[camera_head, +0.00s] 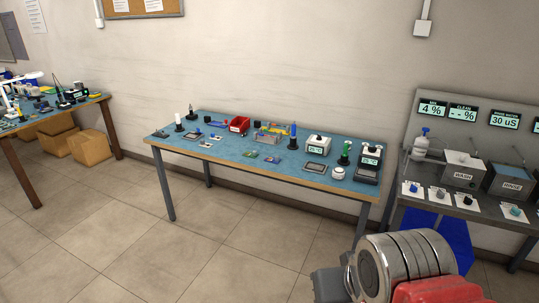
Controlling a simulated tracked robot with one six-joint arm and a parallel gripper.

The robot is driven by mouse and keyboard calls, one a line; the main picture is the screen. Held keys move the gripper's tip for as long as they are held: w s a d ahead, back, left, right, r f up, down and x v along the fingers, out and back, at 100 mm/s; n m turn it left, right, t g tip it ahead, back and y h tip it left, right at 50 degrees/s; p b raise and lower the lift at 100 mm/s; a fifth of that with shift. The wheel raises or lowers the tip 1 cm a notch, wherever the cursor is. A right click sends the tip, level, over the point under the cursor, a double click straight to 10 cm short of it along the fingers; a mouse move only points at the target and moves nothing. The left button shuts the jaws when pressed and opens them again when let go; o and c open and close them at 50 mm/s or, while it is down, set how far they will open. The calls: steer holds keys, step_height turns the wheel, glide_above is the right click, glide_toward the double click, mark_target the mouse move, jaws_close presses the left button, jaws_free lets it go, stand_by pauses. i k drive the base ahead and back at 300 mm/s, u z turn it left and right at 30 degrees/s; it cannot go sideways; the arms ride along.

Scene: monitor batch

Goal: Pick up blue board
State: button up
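A small blue board (272,160) lies flat near the front edge of the blue-topped workbench (225,157), in the middle of the picture. A green board (250,154) lies just left of it. Both are small at this distance, so their details cannot be made out. Part of my arm (405,262), silver and red, fills the lower right, well short of the bench. My gripper's fingers do not show.
A red bin (239,125), yellow holders, bottles and instruments with displays (318,145) crowd the bench. A grey wash station (465,170) stands right. Another bench (50,117) and cardboard boxes (90,147) are left. The tiled floor before the bench is clear.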

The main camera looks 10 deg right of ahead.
mark_target(276, 160)
steer(key=z, duration=0.15)
steer(key=i, duration=2.4)
steer(key=u, duration=0.9)
